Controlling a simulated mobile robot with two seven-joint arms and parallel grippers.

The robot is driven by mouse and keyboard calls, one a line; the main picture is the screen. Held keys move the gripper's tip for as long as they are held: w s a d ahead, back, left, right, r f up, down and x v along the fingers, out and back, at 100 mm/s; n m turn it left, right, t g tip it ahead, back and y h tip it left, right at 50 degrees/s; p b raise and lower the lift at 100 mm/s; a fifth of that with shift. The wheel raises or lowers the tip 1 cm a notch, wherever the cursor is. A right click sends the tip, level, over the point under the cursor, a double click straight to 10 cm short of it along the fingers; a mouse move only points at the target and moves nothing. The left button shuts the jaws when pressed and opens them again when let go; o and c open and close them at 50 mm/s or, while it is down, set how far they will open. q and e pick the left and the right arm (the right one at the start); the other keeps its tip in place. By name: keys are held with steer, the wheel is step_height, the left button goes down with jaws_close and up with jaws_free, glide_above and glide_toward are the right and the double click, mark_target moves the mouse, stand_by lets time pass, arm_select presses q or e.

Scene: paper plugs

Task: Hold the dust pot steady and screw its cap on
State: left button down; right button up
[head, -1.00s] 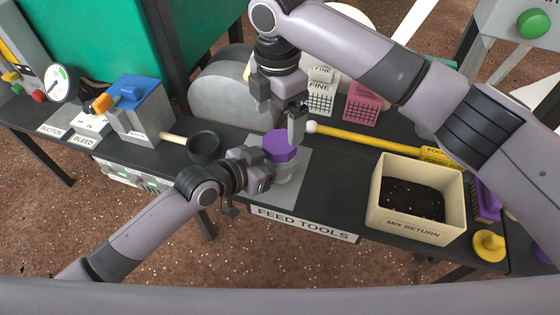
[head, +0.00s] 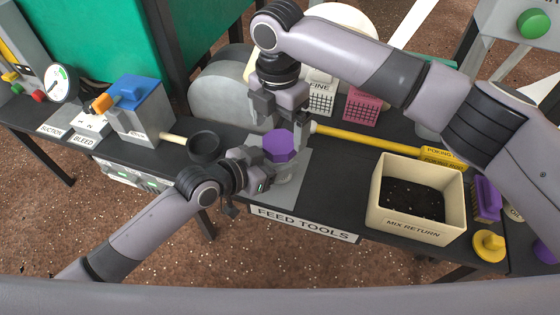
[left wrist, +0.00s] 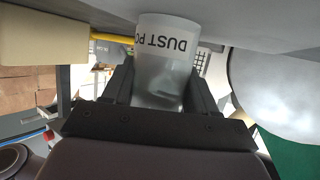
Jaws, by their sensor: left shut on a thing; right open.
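The dust pot (head: 287,174) stands on a grey mat near the table's front edge, partly hidden by my left gripper. My left gripper (head: 268,168) is shut around the pot's body from the left. In the left wrist view the pot (left wrist: 163,55), with its dark "DUST PO" lettering, sits between the gripper's two fingers (left wrist: 160,90). The purple faceted cap (head: 279,146) is on top of the pot; whether its thread is engaged cannot be seen. My right gripper (head: 284,128) is open just above and behind the cap, one finger beside the cap's right side.
A black cup-shaped tool (head: 204,146) lies left of the pot. A yellow rod (head: 365,137) runs to the right behind it. The cream mix return box (head: 417,224) of dark soil stands right, with a yellow knob (head: 489,244) beside it. The grey mat (head: 298,190) has bare space right of the pot.

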mark_target(279, 142)
steer(key=shift+f, duration=2.05)
steer(key=shift+c, duration=0.3)
steer(key=c, duration=1.1)
steer(key=m, duration=0.9)
steer(key=shift+m, duration=0.4)
steer(key=o, duration=1.1)
steer(key=shift+s, duration=0.1)
steer(key=shift+o, duration=0.2)
